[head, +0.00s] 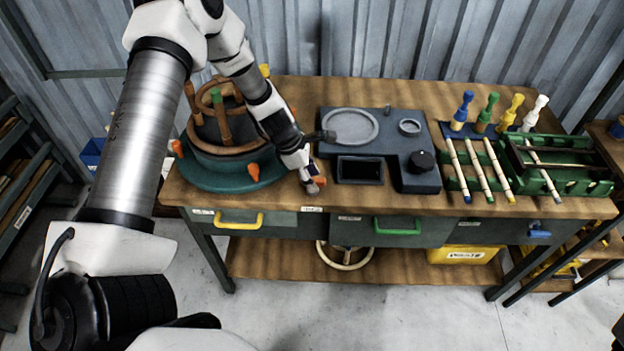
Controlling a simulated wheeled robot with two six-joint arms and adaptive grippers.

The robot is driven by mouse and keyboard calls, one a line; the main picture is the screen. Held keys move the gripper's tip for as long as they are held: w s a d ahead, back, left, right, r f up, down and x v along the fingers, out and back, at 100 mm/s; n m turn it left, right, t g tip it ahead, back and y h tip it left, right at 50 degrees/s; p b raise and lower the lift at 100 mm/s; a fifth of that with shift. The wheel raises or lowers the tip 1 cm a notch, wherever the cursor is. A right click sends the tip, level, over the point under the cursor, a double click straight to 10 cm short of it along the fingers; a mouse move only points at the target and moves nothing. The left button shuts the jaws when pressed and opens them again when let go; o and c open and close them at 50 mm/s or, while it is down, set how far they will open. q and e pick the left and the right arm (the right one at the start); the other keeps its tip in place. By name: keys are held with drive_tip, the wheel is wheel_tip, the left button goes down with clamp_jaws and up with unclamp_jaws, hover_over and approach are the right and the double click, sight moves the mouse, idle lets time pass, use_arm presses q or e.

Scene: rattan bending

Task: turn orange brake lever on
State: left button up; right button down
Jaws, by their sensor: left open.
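An orange piece (320,181), which looks like the brake lever, shows at the fingertips of my left gripper (311,180), near the bench's front edge. The gripper points down and is open. It hides part of the orange piece, so I cannot tell whether they touch or which way the lever is set. A round teal-based bending form (205,181) with brown rings stands left of the gripper. It carries other orange pieces, one at its front (252,171) and one at its left (177,148). My right gripper is not in view.
A dark station (411,151) with a round plate (350,126) and black knob (421,161) stands right of the gripper. A green rack (569,180) with rods and several coloured pegs is farther right. Drawers with yellow (238,221) and green (396,226) handles are below.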

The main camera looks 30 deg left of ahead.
use_arm(q)
drive_tip(key=shift+s+a, duration=0.1)
drive_tip(key=shift+a, duration=0.1)
clamp_jaws()
